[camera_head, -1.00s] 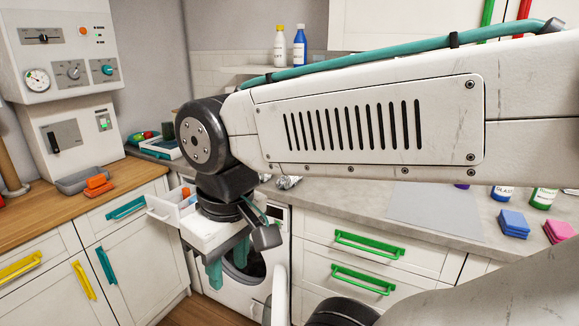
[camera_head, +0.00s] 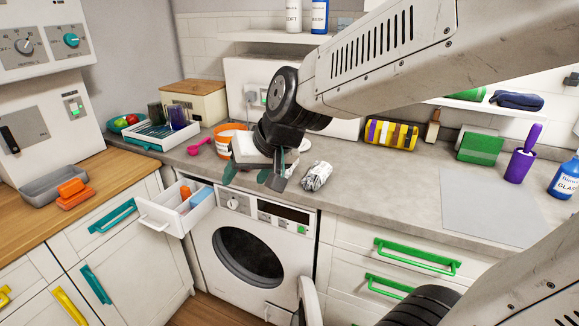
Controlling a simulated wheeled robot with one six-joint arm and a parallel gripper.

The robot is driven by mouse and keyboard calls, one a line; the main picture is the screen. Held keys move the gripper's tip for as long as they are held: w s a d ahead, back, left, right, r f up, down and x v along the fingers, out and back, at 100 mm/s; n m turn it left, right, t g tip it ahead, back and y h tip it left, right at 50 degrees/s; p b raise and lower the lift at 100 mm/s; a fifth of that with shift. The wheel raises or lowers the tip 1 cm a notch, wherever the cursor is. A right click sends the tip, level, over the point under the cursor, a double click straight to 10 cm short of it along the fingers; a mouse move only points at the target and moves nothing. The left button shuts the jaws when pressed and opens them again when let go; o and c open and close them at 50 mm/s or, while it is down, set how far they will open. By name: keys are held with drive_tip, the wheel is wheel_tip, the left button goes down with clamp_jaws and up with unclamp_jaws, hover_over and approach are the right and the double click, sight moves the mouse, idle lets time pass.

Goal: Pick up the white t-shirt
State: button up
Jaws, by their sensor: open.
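I cannot make out a clear white t-shirt. A small crumpled whitish-grey bundle (camera_head: 317,177) lies on the counter above the washing machine; I cannot tell whether it is cloth. My gripper (camera_head: 247,176) points down, with its teal fingers apart and nothing seen between them. It is to the left of the bundle and appears over the counter's front edge above the machine. The washing machine (camera_head: 217,222) has a round opening (camera_head: 248,258) with a dark interior whose contents I cannot make out.
The machine's white door (camera_head: 308,302) stands open at the lower right. An open detergent drawer (camera_head: 163,213) sticks out at left. An orange-and-white tub (camera_head: 231,130) and pink scoop (camera_head: 200,147) stand near my gripper. A grey mat (camera_head: 490,207) lies on the counter at right.

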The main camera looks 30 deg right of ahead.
drive_tip(key=w+d+f+m+t+h, duration=0.1)
drive_tip(key=w+f+m+t, duration=0.15)
drive_tip(key=w, duration=0.85)
drive_tip(key=w+d+f+m+h, duration=0.2)
drive_tip(key=d+f+h, duration=0.2)
drive_tip(key=d, duration=0.1)
drive_tip(key=w+d+f+m+h, duration=0.3)
drive_tip(key=d+f+h, duration=0.1)
drive_tip(key=d, duration=0.1)
drive_tip(key=w+d+f+m+h, duration=0.2)
drive_tip(key=d+f+h, duration=0.2)
drive_tip(key=d, duration=0.1)
drive_tip(key=shift+w+d+m+g+h, duration=0.3)
drive_tip(key=shift+m+g, duration=0.05)
drive_tip(key=x, duration=0.5)
drive_tip(key=shift+f, duration=0.45)
drive_tip(key=c, duration=0.7)
